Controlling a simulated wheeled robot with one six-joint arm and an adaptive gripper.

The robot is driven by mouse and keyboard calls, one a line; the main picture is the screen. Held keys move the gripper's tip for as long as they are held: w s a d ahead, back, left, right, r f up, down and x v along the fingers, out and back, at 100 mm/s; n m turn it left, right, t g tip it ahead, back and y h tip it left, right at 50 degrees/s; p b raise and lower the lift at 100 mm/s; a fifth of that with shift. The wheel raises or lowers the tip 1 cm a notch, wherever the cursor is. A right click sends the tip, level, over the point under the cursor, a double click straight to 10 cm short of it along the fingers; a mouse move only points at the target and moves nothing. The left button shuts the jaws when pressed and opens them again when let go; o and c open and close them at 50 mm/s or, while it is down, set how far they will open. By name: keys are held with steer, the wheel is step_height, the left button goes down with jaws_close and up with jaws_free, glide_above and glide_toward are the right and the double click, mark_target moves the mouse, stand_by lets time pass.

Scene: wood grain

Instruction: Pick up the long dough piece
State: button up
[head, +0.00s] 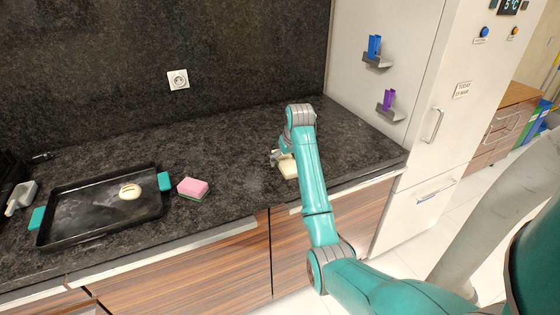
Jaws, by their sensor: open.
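A pale cream, elongated piece (287,166) lies on the dark countertop right of centre; it looks like the long dough piece. My arm covers part of it, so its full outline is hidden. My gripper (276,158) is low over the counter, at the left and far end of this piece. It is open. The fingers are small and partly hidden, so I cannot tell whether they are around the piece or beside it.
A black baking tray (75,228) with teal handles holds a small round dough piece (130,191) at left. A pink sponge (193,188) lies between tray and gripper. A white fridge (385,155) bounds the counter at right. The counter behind the sponge is clear.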

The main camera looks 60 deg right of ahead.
steer(key=shift+c, duration=0.3)
steer(key=c, duration=1.4)
steer(key=shift+w, duration=0.1)
steer(key=shift+c, duration=0.2)
